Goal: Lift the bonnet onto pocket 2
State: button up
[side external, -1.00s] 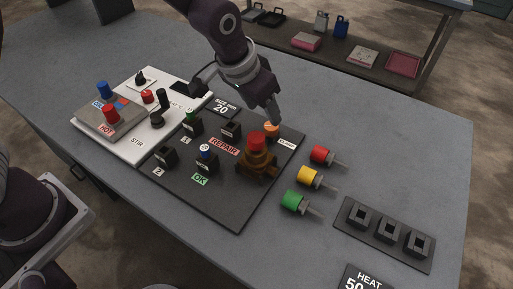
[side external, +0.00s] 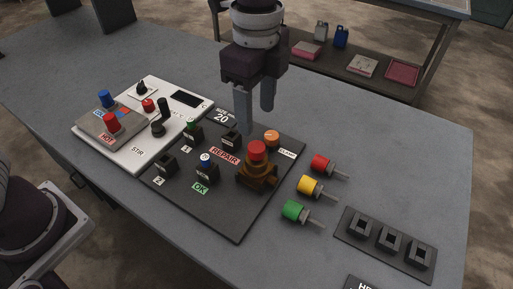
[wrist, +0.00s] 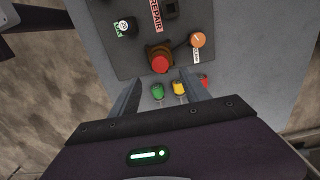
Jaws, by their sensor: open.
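A brass valve-like piece with a red cap (side external: 257,151) stands upright on the dark board; I take it to hold the bonnet, but cannot tell which part that is. It also shows in the wrist view (wrist: 160,64). A black block (side external: 166,162) by the label 2 (side external: 159,181) is on the board's left; whether this is pocket 2 is unclear. My gripper (side external: 255,121) is open and empty, pointing down above and behind the brass piece, apart from it. Its fingers also show in the wrist view (wrist: 160,80).
An orange knob (side external: 271,137) sits close behind the brass piece. Red (side external: 319,162), yellow (side external: 305,185) and green (side external: 291,209) plugs lie to the right, near a rack of three square sockets (side external: 358,241). A white panel (side external: 125,137) with knobs stands left.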

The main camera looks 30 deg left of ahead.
aim_at(256, 146)
notch_tip(256, 146, down, 10)
jog(key=shift+f, duration=0.25)
dwell(0.5)
jog(key=shift+c, duration=0.2)
jog(key=shift+a+f, duration=0.1)
grip_shut()
